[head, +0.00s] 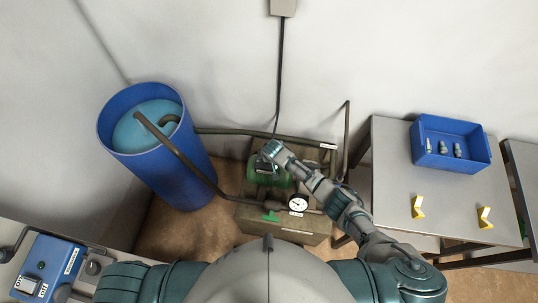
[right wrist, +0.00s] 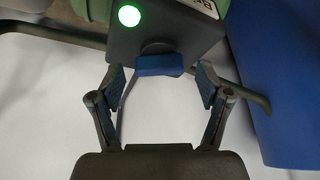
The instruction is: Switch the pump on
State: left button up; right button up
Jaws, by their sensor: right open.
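The green pump (head: 276,181) sits on the brown stand against the wall, partly hidden by my right arm. In the right wrist view its dark switch box (right wrist: 170,32) carries a lit green lamp (right wrist: 129,16) and a blue knob (right wrist: 160,65). My right gripper (right wrist: 160,84) is open, with its fingertips on either side of the knob and a visible gap on each side. In the head view my right gripper (head: 263,162) is over the pump, and the knob cannot be made out there. My left gripper is not in view.
A blue barrel of water (head: 196,178) stands left of the pump, with hoses (head: 190,158) running to it. A pressure gauge (head: 298,203) and green valve handle (head: 271,217) are in front. A table (head: 390,180) with a blue bin (head: 480,161) is at right; a blue control box (head: 48,265) is lower left.

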jog(key=v, duration=1.1)
jog(key=shift+s+r, duration=0.15)
jog(key=shift+s, duration=0.05)
